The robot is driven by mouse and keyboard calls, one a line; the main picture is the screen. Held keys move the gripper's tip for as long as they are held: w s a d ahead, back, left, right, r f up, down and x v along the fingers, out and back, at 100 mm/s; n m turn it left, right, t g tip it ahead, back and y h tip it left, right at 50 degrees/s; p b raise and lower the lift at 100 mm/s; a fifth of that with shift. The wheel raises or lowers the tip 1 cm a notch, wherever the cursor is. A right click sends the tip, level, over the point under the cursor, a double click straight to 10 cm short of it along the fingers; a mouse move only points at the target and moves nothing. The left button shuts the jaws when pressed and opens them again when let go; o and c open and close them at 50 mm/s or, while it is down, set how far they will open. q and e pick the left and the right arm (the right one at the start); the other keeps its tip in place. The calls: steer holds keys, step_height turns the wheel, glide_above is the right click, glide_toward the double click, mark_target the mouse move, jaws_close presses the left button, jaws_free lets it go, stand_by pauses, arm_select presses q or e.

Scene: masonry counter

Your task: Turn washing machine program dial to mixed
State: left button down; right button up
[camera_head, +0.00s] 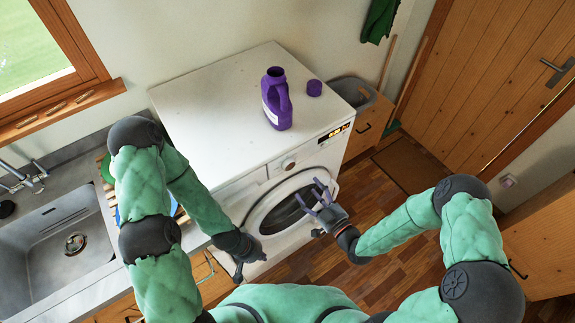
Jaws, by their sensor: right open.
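The white washing machine (220,100) stands against the wall, with its control panel along the front top edge. The round program dial (289,164) is on that panel, left of the lit display (335,132); its setting is too small to read. My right gripper (311,196) is open and empty in front of the machine. In the picture it overlaps the round door (262,217), below and right of the dial, apart from the dial. My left gripper (238,275) hangs low at the machine's lower left; its fingers are too small and dark to judge.
A purple detergent bottle (277,100) and its cap (314,88) stand on the machine top. A sink counter (85,290) is at the left. A laundry basket (352,92) sits right of the machine. Wooden floor (390,235) is open in front.

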mark_target(290, 167)
steer(key=x, duration=1)
steer(key=shift+w+a+f, duration=0.1)
steer(key=shift+w+a, duration=0.05)
steer(key=shift+w, duration=0.1)
steer(key=c, duration=1.2)
